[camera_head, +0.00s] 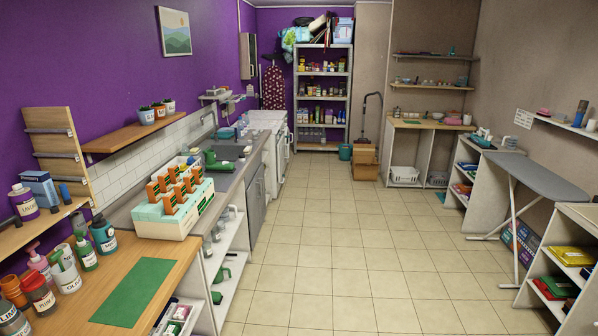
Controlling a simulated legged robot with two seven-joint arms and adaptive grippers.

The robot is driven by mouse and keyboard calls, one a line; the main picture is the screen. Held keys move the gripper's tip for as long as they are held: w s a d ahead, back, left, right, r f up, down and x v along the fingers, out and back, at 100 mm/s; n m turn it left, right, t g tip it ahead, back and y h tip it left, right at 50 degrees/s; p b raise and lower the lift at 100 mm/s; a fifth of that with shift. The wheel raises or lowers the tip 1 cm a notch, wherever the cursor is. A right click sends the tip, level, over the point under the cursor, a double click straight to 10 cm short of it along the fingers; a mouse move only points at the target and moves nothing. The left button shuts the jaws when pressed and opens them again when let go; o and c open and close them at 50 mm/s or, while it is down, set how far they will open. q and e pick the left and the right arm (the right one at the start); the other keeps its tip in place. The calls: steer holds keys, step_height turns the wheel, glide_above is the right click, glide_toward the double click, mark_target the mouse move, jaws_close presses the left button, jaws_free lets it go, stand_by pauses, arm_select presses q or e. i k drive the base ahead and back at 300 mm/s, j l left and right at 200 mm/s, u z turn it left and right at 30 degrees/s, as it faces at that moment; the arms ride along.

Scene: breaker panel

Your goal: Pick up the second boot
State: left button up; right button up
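I cannot make out any boot in this view. Small dark green items (223,274) sit on the open shelves under the left counter, too small to identify surely. Neither of my grippers is in view, and no part of my arms shows.
The tiled floor (330,260) is clear down the middle. A wooden counter (170,270) with bottles and a green mat (134,292) is at left. An ironing board (540,176) stands at right. Cardboard boxes (365,165) and a tall shelf (322,100) are at the back.

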mark_target(211, 166)
steer(key=i, duration=2.05)
steer(key=i+u, duration=0.1)
steer(key=i, duration=0.95)
steer(key=i+l, duration=0.2)
steer(key=i, duration=0.85)
